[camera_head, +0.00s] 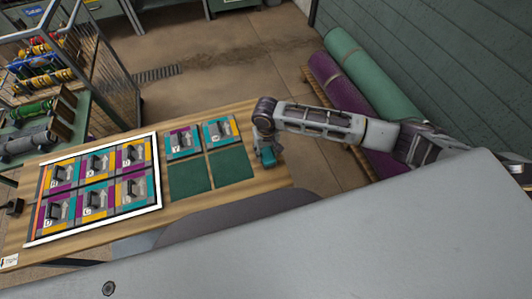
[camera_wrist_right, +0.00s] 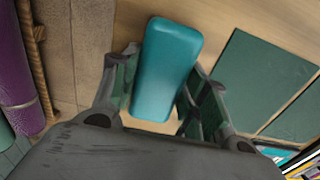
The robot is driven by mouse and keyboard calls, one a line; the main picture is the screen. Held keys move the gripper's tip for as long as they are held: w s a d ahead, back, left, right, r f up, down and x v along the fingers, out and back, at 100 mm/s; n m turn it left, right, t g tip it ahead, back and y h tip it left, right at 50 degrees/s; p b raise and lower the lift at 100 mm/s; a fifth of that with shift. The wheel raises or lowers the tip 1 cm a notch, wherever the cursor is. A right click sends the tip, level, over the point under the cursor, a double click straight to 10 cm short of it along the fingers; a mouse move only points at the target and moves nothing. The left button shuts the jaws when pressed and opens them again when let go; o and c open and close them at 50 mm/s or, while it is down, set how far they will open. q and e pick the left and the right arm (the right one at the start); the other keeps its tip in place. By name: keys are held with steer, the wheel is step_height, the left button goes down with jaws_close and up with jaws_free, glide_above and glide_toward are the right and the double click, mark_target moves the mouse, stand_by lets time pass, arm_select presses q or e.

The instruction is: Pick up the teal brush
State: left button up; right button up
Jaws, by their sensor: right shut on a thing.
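The teal brush (camera_wrist_right: 165,68) is a rounded block between the two fingers of my right gripper (camera_wrist_right: 160,90) in the right wrist view. The fingers stand on either side of it, shut on it. In the head view the brush (camera_head: 268,158) shows as a small teal patch below my right gripper (camera_head: 266,145), at the right end of the wooden table (camera_head: 262,178). I cannot tell whether the brush touches the tabletop. My left gripper is not in view.
Dark green squares (camera_head: 230,165) and coloured tiles (camera_head: 220,130) lie left of the brush. A white-framed board (camera_head: 160,170) of tiles covers the left part of the table. A wire cage rack (camera_head: 100,80) stands at left.

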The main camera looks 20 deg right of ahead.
mark_target(266, 151)
steer(key=shift+r, duration=5)
steer(key=o, duration=0.4)
steer(key=c, duration=0.5)
